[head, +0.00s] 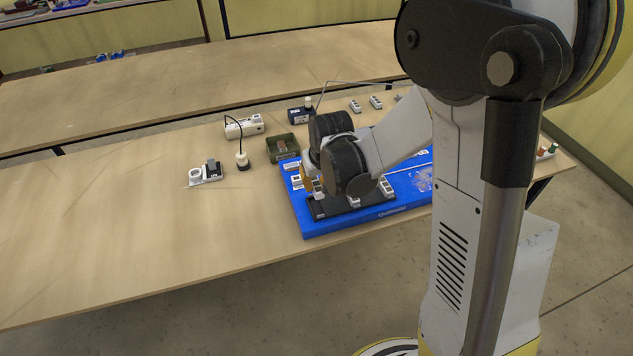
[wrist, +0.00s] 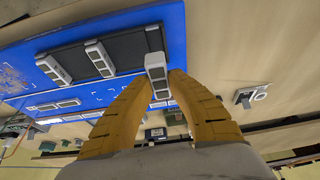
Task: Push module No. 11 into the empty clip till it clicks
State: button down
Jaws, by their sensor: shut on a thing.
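My gripper shows in the wrist view (wrist: 160,83) as two yellow fingers shut on a small white-and-grey module (wrist: 156,68). The number on it cannot be read. Two more modules (wrist: 100,57) (wrist: 53,68) sit along the board. In the head view my gripper (head: 312,188) is low over the left end of the black board (head: 345,208), partly hidden by my wrist.
The black board lies on a blue panel (head: 370,222) at the table's front edge. A white-and-black device (head: 205,174) lies left. The table's left part (head: 100,230) is clear.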

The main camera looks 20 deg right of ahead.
jog(key=b, duration=0.5)
send_over(315, 206)
jog(key=s, duration=0.1)
jog(key=shift+s+f, duration=0.1)
jog(key=shift+f, duration=2.9)
jog(key=shift+f+b, duration=1.05)
jog(key=c, duration=1.3)
grip_release()
jog(key=p+v, duration=0.5)
jog(key=v, duration=0.2)
jog(key=shift+r, duration=0.1)
jog(key=shift+s+r+p, duration=0.15)
jog(key=shift+r+p, duration=0.2)
jog(key=shift+r, duration=0.05)
